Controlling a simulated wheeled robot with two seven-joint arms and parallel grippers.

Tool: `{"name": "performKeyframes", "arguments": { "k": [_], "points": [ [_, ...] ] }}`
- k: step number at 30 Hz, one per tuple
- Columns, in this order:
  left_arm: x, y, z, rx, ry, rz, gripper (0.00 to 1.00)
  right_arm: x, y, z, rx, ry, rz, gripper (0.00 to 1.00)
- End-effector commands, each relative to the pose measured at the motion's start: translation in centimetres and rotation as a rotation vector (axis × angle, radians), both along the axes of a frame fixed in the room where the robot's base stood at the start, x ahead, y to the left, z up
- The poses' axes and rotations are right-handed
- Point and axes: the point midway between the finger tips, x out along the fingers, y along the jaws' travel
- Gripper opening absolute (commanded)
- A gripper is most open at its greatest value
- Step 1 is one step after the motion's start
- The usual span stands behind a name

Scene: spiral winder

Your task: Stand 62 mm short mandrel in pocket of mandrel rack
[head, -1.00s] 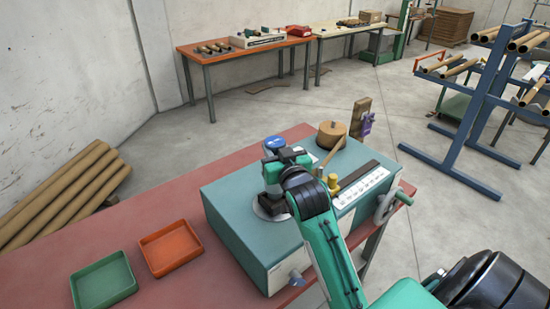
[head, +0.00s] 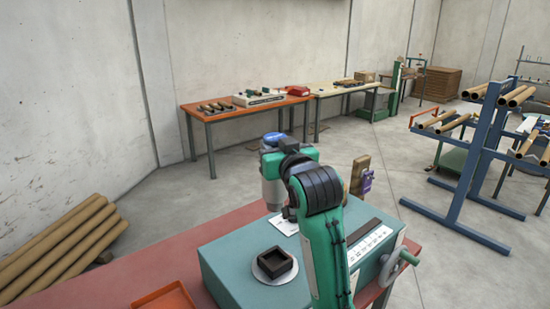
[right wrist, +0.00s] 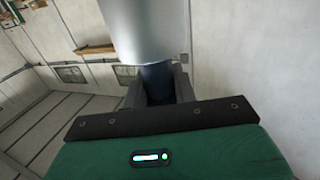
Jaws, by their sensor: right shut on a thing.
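The mandrel, a silver-grey cylinder (head: 271,190) with a blue top (head: 274,138), hangs upright in my right gripper (head: 289,158), above the teal winder. In the right wrist view the jaws (right wrist: 157,90) are shut on its blue neck, and the silver body (right wrist: 153,30) runs out of the picture at the top. On the far orange table a pale rack (head: 259,98) holds several dark and green pieces; it looks like the mandrel rack, but its pockets are too small to make out. My left gripper is not in view.
The teal winder (head: 225,262) has a dark square socket (head: 275,262) on a round plate, empty, and a handwheel (head: 388,270) at right. Several rods (head: 215,106) lie on the orange table (head: 190,107). A blue tube stand (head: 470,140) is at right. Floor between is clear.

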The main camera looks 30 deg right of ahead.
Motion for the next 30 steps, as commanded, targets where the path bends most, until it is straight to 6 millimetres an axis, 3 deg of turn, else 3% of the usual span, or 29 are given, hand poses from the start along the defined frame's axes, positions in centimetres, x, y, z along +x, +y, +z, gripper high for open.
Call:
{"name": "performKeyframes", "arguments": {
  "k": [30],
  "points": [
    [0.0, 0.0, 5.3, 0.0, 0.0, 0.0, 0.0, 0.0, 0.0, 5.4, 0.0, -0.002, 0.0, 0.0]
  ]
}}
